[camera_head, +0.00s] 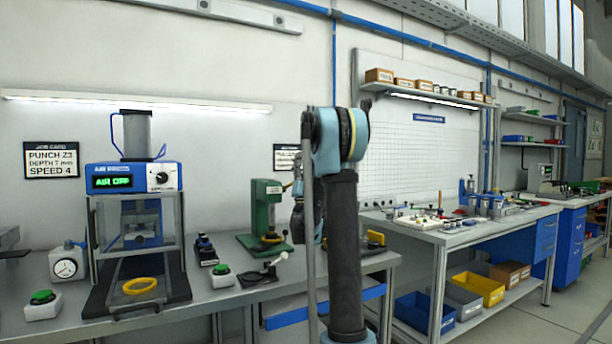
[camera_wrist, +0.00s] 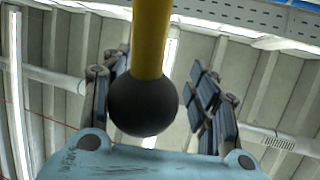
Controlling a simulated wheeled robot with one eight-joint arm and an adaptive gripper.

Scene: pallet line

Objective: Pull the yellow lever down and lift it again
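The yellow lever (camera_wrist: 151,38) comes down from the top of the wrist view and ends in a round black knob (camera_wrist: 142,104). My gripper (camera_wrist: 158,70) is open, with one finger on each side of the lever and knob. A gap shows between the knob and the right finger; the left finger is close to it, and I cannot tell if they touch. In the head view my arm covers most of my gripper, and I cannot make out the lever there.
A green press (camera_head: 267,210) stands on the workbench (camera_head: 205,305) left of my arm. Left of it are a green button box (camera_head: 222,275) and a blue-topped machine (camera_head: 134,178) reading "AIR OFF". A second bench (camera_head: 470,235) with small parts stands to the right.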

